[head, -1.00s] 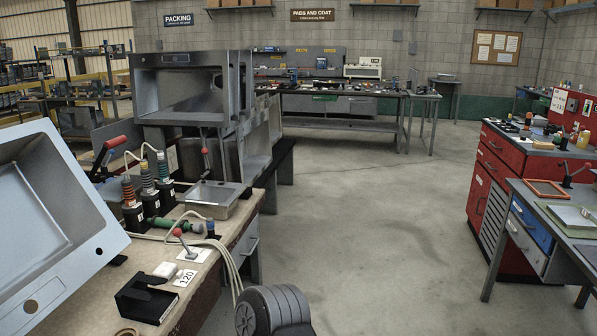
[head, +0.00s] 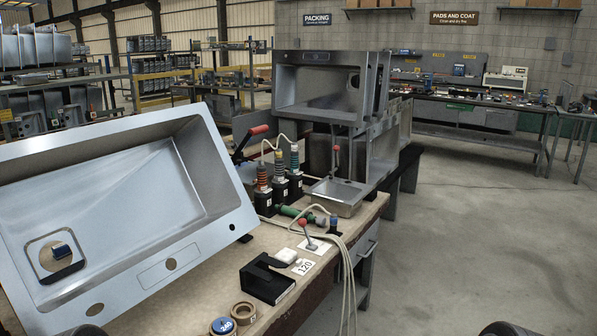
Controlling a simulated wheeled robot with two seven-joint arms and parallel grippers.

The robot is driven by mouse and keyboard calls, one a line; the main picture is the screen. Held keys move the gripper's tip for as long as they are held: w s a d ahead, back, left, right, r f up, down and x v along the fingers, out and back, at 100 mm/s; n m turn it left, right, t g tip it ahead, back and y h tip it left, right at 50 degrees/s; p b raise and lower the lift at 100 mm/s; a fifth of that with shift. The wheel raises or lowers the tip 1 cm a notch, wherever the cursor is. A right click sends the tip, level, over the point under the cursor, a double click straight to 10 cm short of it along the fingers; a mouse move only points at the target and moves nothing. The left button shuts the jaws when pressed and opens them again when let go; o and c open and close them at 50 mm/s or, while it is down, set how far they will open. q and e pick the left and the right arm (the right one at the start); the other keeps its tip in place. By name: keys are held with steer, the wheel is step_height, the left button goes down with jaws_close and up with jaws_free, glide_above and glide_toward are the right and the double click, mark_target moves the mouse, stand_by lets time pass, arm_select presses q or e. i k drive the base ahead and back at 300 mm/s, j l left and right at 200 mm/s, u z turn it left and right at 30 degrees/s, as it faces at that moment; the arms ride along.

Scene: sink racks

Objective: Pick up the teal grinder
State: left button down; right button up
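A green-teal grinder (head: 297,212) lies on its side on the workbench, in front of the small metal tray. A blue part shows near its right end, and a pale hose loops close by. Its far side is hidden. Neither of my grippers shows in the head view. Only dark rounded parts of my arms show at the bottom edge, well apart from the grinder.
A big tilted steel sink (head: 215,205) fills the left of the workbench (head: 205,285). Several banded tools with hoses stand in black holders (head: 278,193) behind the grinder. A red-knobbed lever (head: 304,226), black block (head: 266,280) and tape roll (head: 243,313) are nearer. Floor is clear at right.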

mark_target(294, 173)
steer(key=i+l+z, duration=0.15)
steer(key=i+l, duration=0.25)
steer(key=i+l+z, duration=0.15)
steer(key=i+l, duration=0.25)
steer(key=i+l+z, duration=0.1)
steer(key=i+l, duration=0.2)
steer(key=i, duration=0.25)
steer(key=i+l+z, duration=0.15)
steer(key=i+l, duration=0.15)
steer(key=i, duration=0.15)
